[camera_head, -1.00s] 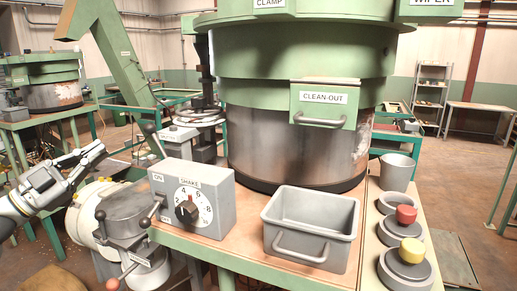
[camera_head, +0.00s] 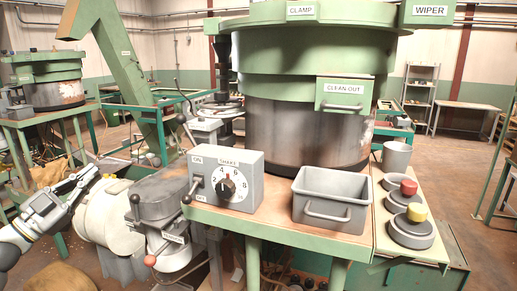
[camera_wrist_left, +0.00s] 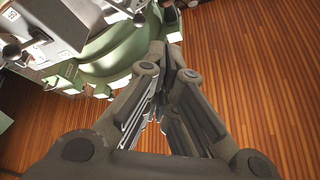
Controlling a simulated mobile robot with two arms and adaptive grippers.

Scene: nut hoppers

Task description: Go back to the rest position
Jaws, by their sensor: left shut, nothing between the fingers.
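My left gripper (camera_head: 88,177) reaches in from the left in the head view, left of the machine's table and apart from everything. In the left wrist view its fingers (camera_wrist_left: 172,60) are closed together with nothing between them. Beyond the fingers, the wrist view shows brown plank-like floor and part of the green machine (camera_wrist_left: 122,55). My right gripper is in neither view.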

